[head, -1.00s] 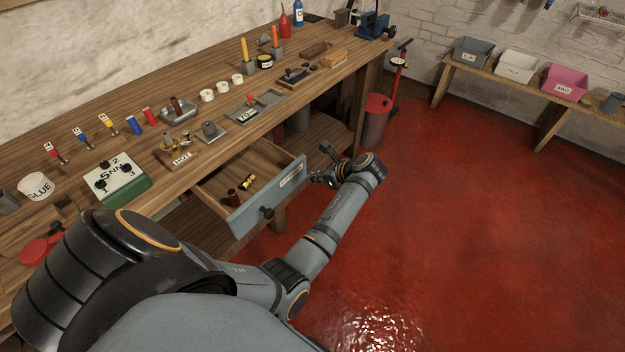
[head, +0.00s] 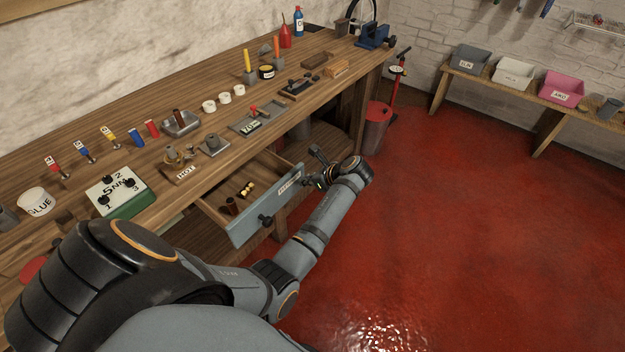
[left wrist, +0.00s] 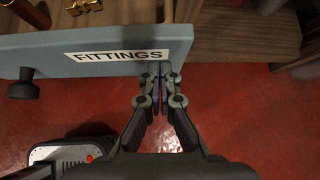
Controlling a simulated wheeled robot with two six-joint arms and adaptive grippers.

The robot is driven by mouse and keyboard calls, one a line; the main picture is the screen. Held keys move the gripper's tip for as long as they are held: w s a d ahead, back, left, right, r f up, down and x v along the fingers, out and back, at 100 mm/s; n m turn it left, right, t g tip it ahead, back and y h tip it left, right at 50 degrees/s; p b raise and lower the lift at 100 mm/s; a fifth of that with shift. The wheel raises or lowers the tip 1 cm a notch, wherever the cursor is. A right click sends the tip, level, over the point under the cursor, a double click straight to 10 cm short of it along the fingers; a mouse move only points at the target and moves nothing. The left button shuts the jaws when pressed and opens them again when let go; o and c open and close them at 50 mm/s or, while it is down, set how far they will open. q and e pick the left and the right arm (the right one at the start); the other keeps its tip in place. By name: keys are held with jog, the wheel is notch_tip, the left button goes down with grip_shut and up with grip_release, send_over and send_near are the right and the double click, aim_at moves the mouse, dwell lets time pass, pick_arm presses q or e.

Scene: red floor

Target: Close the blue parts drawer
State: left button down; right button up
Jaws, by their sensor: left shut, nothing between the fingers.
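The blue-grey parts drawer (head: 250,225) stands open, pulled out from under the bench. It has a dark round knob, which also shows in the left wrist view (left wrist: 23,86), and a FITTINGS label (left wrist: 117,55). Brass fittings (head: 247,189) and a brown cylinder (head: 230,205) lie inside it. My left gripper (head: 308,183) is shut and empty at the right end of the drawer front. My right gripper is not in view.
The wooden bench (head: 90,225) above carries a HOT plate, a green-and-white box (head: 122,192), tape rolls and several small tools. The red floor in front of the drawer is clear.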

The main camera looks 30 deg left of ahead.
aim_at(289, 168)
pick_arm(q)
jog(key=a+p, duration=0.1)
jog(key=a, duration=0.1)
jog(key=a+p, duration=0.1)
jog(key=a, duration=0.1)
jog(key=a+p, duration=0.1)
jog(key=a, duration=0.2)
jog(key=shift+w+r, duration=0.2)
jog(key=shift+r, duration=0.2)
jog(key=a, duration=0.3)
jog(key=a+p, duration=0.1)
jog(key=a, duration=0.4)
jog(key=shift+w+a+f, duration=0.3)
jog(key=shift+w+a, duration=0.05)
jog(key=shift+w+a+p, duration=0.1)
jog(key=shift+a+p, duration=0.2)
jog(key=shift+a, duration=0.35)
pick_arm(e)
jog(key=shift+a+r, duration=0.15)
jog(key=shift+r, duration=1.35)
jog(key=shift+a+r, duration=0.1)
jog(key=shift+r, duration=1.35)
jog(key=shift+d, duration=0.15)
